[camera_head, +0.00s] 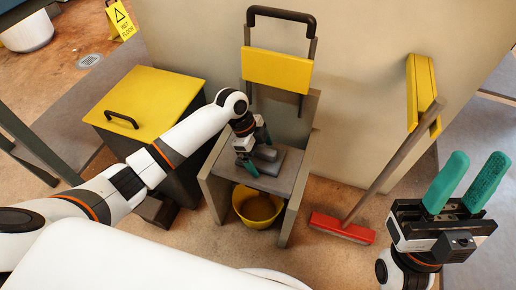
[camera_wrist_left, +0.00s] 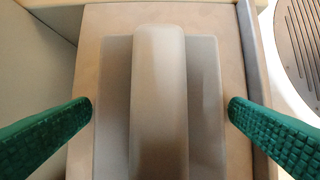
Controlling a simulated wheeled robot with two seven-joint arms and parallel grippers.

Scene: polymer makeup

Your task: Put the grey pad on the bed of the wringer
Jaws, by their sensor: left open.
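The wringer is a grey upright frame (camera_head: 302,172) with a yellow press plate (camera_head: 276,70) raised above its flat bed (camera_head: 232,177). The grey pad (camera_head: 270,153) has a flat base and a raised ridge. It lies flat on the bed. In the left wrist view the pad (camera_wrist_left: 158,95) sits within the tan bed surface (camera_wrist_left: 250,150). My left gripper (camera_head: 255,149) is open, its green fingers apart on either side of the ridge, with gaps to it. My right gripper (camera_head: 477,165) is open and empty at the right, far from the wringer.
A yellow bucket (camera_head: 256,207) stands under the bed. A yellow-lidded grey box (camera_head: 147,100) is left of the wringer. A broom with a red head (camera_head: 342,228) leans on the wall at right. A yellow wet-floor sign (camera_head: 121,20) stands at the back left.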

